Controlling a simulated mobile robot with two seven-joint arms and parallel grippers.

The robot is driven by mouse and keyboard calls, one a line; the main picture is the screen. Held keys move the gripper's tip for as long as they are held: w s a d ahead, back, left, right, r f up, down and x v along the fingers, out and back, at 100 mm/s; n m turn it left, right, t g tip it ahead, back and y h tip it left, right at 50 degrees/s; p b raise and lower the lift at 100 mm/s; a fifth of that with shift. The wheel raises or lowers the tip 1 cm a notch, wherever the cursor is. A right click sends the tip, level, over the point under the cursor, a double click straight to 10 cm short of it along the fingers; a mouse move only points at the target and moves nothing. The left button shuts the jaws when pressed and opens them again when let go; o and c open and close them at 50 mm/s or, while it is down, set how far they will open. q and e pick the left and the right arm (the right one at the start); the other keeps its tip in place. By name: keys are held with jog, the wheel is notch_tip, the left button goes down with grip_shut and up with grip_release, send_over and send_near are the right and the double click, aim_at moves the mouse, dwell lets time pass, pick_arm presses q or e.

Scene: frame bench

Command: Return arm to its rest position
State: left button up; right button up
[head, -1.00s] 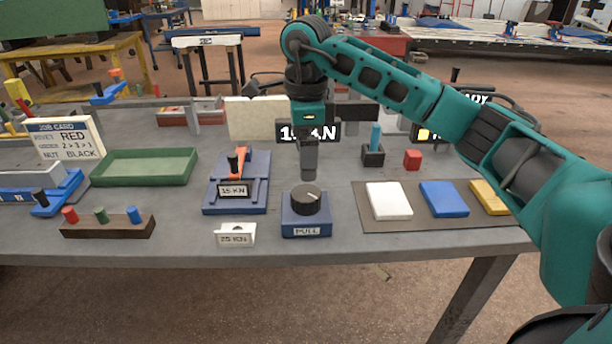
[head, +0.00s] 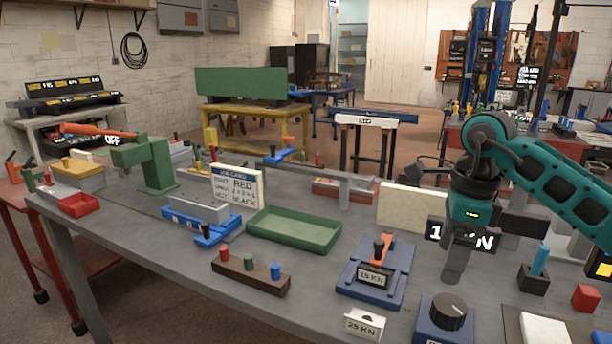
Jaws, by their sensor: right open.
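My right arm, teal and black, comes in from the right edge of the head view. Its right gripper (head: 454,272) points down over the bench, just above and behind the black dial knob (head: 449,308) on its blue box. A gap of bench shows between fingertips and knob, so they look apart. The gripper is seen edge-on and holds nothing visible. It partly covers a dark display reading KN. My left gripper is out of view.
The grey bench (head: 150,243) holds a blue press with a 15 KN plate (head: 372,279), a 25 KN sign (head: 364,324), a green tray (head: 294,231), a peg block (head: 250,274) and a job card (head: 238,188). A red block (head: 585,298) and a dark holder with a blue peg (head: 534,276) stand right of the gripper.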

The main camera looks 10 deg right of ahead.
jog(key=s+a+f+y, duration=0.1)
jog(key=a+y, duration=0.4)
jog(key=a, duration=0.5)
jog(key=s+a+f+y, duration=0.15)
jog(key=a+y, duration=0.35)
jog(key=a, duration=0.5)
jog(key=s+a+r+m+t+y, duration=0.1)
jog(key=a+r+m+t+y, duration=0.4)
jog(key=r+m+t+y, duration=0.5)
jog(key=w+d+f+m+t+h, duration=0.25)
jog(key=d+m+t+h, duration=0.6)
jog(key=m, duration=0.95)
jog(key=s+d+f+m+g+h, duration=0.2)
jog(key=d+f+m+h, duration=0.5)
jog(key=f+m+h, duration=0.45)
jog(key=s+d+f+m+g, duration=0.1)
jog(key=s+f+m+g, duration=0.3)
jog(key=s+f+g, duration=0.45)
jog(key=s+d+f+m+g, duration=0.1)
jog(key=s+f+m+g, duration=0.3)
jog(key=s+f, duration=0.75)
jog(key=w+a+f+n+t+y, duration=0.1)
jog(key=w+a+f+t, duration=0.1)
jog(key=w+f+t, duration=0.3)
jog(key=shift+a+f+t, duration=0.25)
jog(key=shift+a+t, duration=0.05)
jog(key=shift+t, duration=0.5)
